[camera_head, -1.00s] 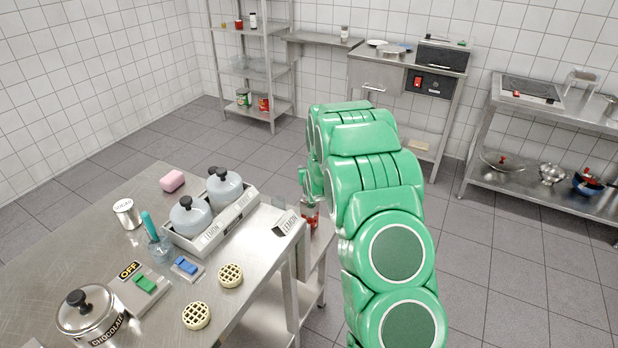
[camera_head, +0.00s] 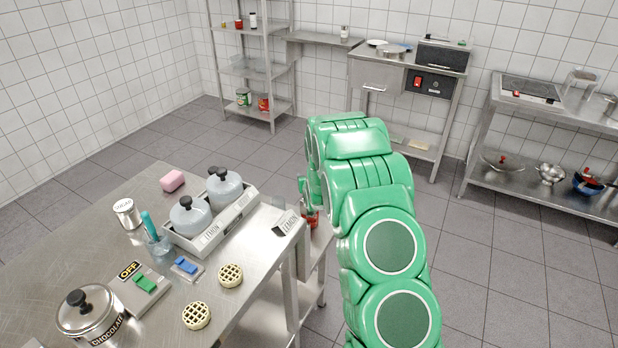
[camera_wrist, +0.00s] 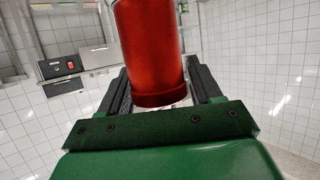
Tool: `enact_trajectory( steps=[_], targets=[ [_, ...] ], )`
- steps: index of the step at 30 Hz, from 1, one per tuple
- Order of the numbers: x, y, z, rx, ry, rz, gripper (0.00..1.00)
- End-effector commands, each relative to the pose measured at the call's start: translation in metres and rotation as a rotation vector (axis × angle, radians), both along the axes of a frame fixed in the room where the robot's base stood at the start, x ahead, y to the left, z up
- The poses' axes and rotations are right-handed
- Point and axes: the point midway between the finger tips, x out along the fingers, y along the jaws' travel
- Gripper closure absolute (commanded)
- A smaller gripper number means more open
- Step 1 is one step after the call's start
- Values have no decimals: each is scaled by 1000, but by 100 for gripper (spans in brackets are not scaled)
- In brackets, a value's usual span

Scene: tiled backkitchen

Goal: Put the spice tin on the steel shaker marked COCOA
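A red cylindrical tin (camera_wrist: 152,45), which I take for the spice tin, fills the middle of the wrist view between the dark fingers of my gripper (camera_wrist: 158,78). The fingers lie close along both its sides and appear shut on it. In the head view a little of the red tin (camera_head: 311,220) shows beside the table's right edge; my green arm hides most of my gripper. A steel shaker (camera_head: 127,213) stands on the table at the left; its lettering is too small to read surely, and I cannot make out COCOA anywhere.
The steel table (camera_head: 80,235) also holds a tray (camera_head: 232,222) with two lidded pots, a pink block (camera_head: 172,181), a CHOCOLATE canister (camera_head: 90,318), switch boxes and two round lattice pieces. The floor to the right is clear.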

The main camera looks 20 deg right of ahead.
Motion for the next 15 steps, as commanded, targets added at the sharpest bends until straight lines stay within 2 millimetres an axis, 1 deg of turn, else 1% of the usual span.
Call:
enact_trajectory(
  steps=[1,2,3,13,15],
  targets=[
    [0,0,0,0,0,0,28],
    [0,0,0,0,0,0,24],
    [0,0,0,0,0,0,22],
    [0,0,3,0,-1,0,22],
    [-3,0,5,0,0,0,22]
  ],
)
